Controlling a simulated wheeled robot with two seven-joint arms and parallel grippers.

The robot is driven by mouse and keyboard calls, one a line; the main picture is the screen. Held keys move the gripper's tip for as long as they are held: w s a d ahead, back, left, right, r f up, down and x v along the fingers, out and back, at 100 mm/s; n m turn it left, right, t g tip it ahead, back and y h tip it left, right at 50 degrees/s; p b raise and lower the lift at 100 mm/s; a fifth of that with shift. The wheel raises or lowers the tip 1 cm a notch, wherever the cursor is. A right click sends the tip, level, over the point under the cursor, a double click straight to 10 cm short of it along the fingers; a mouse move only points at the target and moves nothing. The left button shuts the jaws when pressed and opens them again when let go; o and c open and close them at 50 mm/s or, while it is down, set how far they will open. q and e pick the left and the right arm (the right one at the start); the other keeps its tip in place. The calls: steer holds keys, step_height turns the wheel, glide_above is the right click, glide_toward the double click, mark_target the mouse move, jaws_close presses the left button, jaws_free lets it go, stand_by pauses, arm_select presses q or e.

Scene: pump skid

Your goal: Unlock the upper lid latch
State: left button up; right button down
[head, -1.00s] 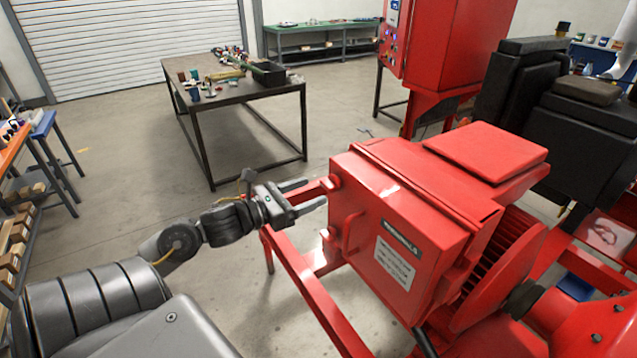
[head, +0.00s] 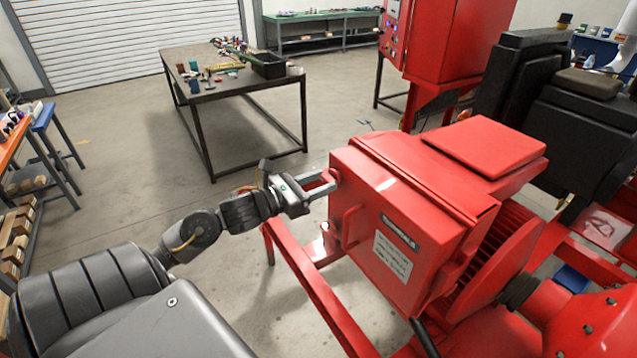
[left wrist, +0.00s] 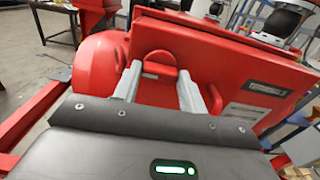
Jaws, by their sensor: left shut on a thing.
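The red lid box (head: 390,240) of the pump skid has its lid front facing left, with a dark label strip and a pale text plate. The upper lid latch (head: 327,182) is a red tab at the box's upper left edge; it also shows in the left wrist view (left wrist: 160,64). My left gripper (head: 322,187) is at this latch, its two grey fingers on either side and shut on it. The fingers hide part of the latch. A second red latch (head: 326,234) sits lower on the same edge. My right gripper is not in view.
A red handle (head: 351,226) stands out from the lid near the latches. Red frame rails (head: 315,300) run below the box. A dark table (head: 230,90) with small items stands behind at the left. The floor between table and skid is clear.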

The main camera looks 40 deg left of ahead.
arm_select(q)
steer(key=shift+n, duration=0.3)
steer(key=n, duration=0.2)
steer(key=shift+n+b, duration=0.35)
steer(key=shift+n, duration=0.05)
steer(key=n, duration=0.4)
steer(key=shift+n, duration=0.3)
steer(key=n+p, duration=0.2)
steer(key=n, duration=0.3)
steer(key=shift+a+r, duration=0.1)
steer(key=shift+n+p, duration=1.3)
steer(key=shift+n, duration=1.2)
steer(key=o, duration=1)
